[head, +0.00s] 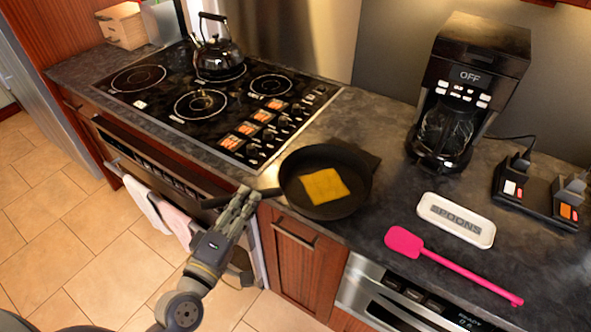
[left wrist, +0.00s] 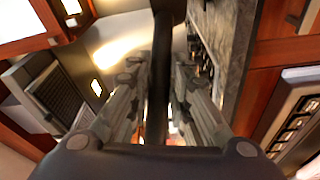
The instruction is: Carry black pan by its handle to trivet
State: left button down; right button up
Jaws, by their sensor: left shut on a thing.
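The black pan (head: 300,196) is over the counter to the right of the stove, with a yellow square slice (head: 324,186) inside it. Its handle points left, past the counter's front edge. My left gripper (head: 243,198) is shut on this handle. In the left wrist view, the dark handle (left wrist: 161,75) runs between the two fingers (left wrist: 158,100). A dark flat corner (head: 372,161) shows behind the pan's right side; it looks like the trivet, mostly hidden by the pan. I cannot tell whether the pan touches it. My right gripper is not in view.
A stove (head: 185,95) with a black kettle (head: 217,58) is to the left. A coffee maker (head: 465,95) stands behind right. A spoon rest (head: 456,219) and a pink spatula (head: 450,265) lie right of the pan. Towels (head: 160,210) hang on the oven front.

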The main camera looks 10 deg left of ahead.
aim_at(287, 188)
pick_arm(q)
jog(key=w+d+p, duration=0.1)
jog(key=w, duration=0.3)
jog(key=w+d, duration=0.1)
jog(key=w, duration=0.4)
jog(key=w+d+f+p, duration=0.1)
jog(key=w, duration=0.3)
jog(key=shift+w+p, duration=0.35)
jog(key=shift+w, duration=0.3)
jog(key=shift+f+b, duration=0.35)
jog(key=shift+f, duration=1.45)
jog(key=shift+d, duration=0.1)
jog(key=c, duration=1.6)
grip_release()
jog(key=shift+s+f, duration=0.1)
jog(key=shift+f, duration=0.1)
jog(key=shift+c, duration=0.2)
jog(key=shift+o, duration=0.9)
jog(key=shift+r, duration=0.15)
